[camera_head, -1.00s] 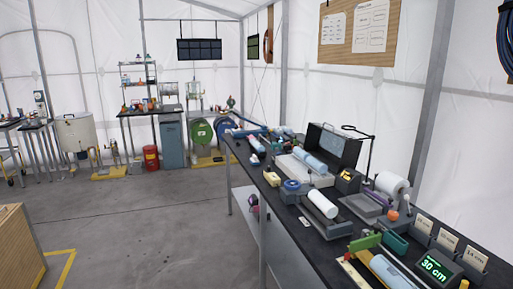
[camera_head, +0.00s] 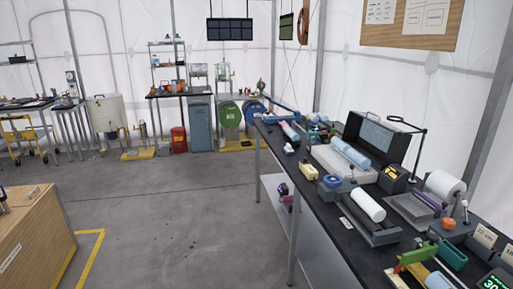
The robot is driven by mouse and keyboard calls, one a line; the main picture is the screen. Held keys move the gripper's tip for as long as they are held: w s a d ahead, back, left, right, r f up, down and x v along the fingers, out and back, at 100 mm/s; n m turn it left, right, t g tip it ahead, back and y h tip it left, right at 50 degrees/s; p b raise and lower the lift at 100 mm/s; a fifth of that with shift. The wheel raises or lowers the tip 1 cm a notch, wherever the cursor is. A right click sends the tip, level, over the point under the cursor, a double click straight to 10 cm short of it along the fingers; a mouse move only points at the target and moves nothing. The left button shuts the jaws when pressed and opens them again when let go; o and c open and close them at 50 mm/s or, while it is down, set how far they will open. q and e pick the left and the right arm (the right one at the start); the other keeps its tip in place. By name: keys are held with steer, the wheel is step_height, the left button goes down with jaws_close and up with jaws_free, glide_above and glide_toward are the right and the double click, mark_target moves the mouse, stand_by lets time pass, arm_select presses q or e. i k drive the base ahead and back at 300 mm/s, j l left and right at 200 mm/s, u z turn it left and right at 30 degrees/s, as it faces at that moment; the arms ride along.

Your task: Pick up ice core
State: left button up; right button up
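A pale blue cylinder (camera_head: 350,152) that looks like an ice core lies on a white tray-like stand on the long black bench at the right. Part of another pale blue cylinder (camera_head: 438,281) shows at the bottom edge, near a green-handled tool (camera_head: 418,254). A white cylinder (camera_head: 368,205) lies on a dark stand between them. I cannot tell for certain which of these is the ice core meant. Neither of my grippers is in view.
The black bench (camera_head: 340,238) runs along the right wall, crowded with tools. An open dark case (camera_head: 375,138) stands behind the blue cylinder. A wooden crate (camera_head: 35,240) is at lower left. The grey floor (camera_head: 180,220) between is clear.

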mark_target(291, 133)
steer(key=i+j+u, duration=0.25)
steer(key=i, duration=0.6)
steer(key=i+u, duration=0.25)
steer(key=i, duration=0.6)
